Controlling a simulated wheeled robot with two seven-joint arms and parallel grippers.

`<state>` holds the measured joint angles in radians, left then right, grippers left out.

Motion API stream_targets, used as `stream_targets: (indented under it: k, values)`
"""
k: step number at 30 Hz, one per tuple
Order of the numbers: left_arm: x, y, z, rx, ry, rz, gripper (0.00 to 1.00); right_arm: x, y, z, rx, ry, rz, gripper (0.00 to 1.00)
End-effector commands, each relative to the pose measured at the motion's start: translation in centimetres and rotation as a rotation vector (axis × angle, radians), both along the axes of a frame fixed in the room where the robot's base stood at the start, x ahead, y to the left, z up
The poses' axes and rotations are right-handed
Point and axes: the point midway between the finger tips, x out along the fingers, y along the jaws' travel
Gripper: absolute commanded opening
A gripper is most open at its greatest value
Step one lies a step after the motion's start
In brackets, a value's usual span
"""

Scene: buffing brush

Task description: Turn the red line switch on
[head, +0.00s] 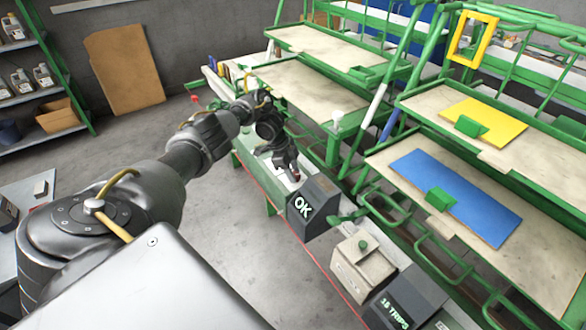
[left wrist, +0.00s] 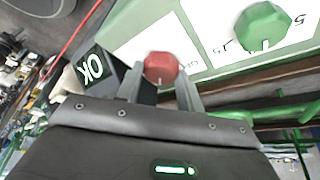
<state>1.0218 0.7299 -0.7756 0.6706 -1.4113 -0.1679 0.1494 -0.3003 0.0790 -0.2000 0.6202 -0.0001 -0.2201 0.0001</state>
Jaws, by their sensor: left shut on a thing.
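The red line switch (left wrist: 161,68) is a faceted red knob on a pale panel, with a white pointer mark on its face. My left gripper (left wrist: 161,88) has its two fingers on either side of the knob and is shut on it. In the head view my left gripper (head: 290,172) reaches down to the bench, just behind the dark box with "OK" on it; the knob is mostly hidden there. My right gripper is not in view.
A green knob (left wrist: 263,25) on a numbered white plate sits beside the red one. The dark "OK" box (head: 313,207) stands close to my left gripper. A beige box (head: 359,266) and green-framed racks with blue (head: 470,205) and yellow (head: 490,122) boards are to the right.

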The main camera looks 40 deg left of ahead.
Motion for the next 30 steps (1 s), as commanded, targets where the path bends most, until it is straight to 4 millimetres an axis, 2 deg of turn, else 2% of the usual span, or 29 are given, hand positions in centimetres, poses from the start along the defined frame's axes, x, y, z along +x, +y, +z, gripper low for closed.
stream_targets:
  k: [1, 9, 27, 28, 30]
  values:
    - [0.1, 0.0, -0.3, 0.002, 0.001, -0.026, 0.14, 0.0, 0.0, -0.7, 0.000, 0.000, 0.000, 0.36]
    - [0.1, -0.1, -0.1, 0.000, 0.002, -0.135, 0.14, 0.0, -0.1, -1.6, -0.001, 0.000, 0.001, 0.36]
    - [0.0, 0.0, 0.0, 0.001, 0.002, -0.172, 0.14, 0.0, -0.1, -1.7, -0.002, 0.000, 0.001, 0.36]
    - [0.0, 0.0, 0.0, 0.001, 0.002, -0.172, 0.40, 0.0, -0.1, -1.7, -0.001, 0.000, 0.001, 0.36]
    - [0.0, 0.0, 0.0, 0.001, 0.002, -0.172, 0.49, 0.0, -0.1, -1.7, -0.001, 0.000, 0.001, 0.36]
